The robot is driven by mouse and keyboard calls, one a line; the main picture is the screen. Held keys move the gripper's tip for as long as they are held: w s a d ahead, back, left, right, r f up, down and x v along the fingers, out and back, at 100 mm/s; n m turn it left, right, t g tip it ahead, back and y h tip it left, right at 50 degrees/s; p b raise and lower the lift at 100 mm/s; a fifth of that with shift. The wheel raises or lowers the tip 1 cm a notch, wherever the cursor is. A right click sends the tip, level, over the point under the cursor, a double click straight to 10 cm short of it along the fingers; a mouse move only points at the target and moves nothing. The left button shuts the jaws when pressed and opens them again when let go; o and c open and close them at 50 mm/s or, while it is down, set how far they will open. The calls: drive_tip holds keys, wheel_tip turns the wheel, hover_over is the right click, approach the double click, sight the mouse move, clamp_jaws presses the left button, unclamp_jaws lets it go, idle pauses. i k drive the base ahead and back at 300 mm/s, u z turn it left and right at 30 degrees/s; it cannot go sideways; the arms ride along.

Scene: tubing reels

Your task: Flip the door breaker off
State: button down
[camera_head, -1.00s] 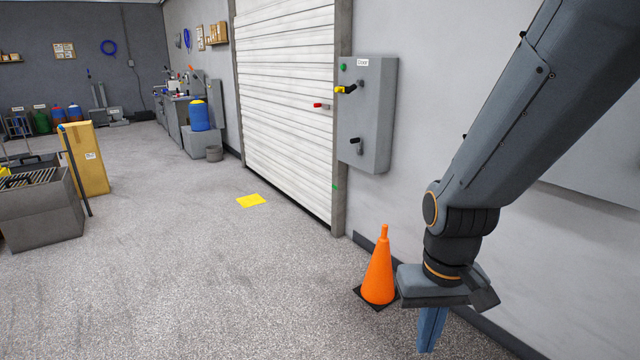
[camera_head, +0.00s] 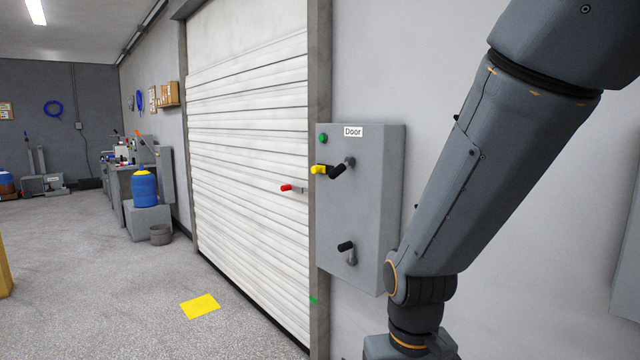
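The door breaker box (camera_head: 362,220) is a grey cabinet on the wall right of the roller door, with a white "Door" label (camera_head: 353,132). A green button or light (camera_head: 323,138) is at its upper left. A yellow-and-black handle (camera_head: 321,170) sits on its upper part, by a round pivot. A second black handle (camera_head: 346,247) is lower down. My arm hangs in front of the wall at the right, close to the box's lower right edge in the picture. My gripper's fingers are below the frame, so their state is hidden.
A white roller door (camera_head: 250,150) is shut, with a red handle (camera_head: 287,188) near its right edge. A yellow floor patch (camera_head: 200,306) lies in front. A blue barrel (camera_head: 144,188) and a workbench stand farther back.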

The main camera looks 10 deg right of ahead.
sight(341, 168)
drive_tip(key=i, duration=1.15)
drive_tip(key=z, duration=0.1)
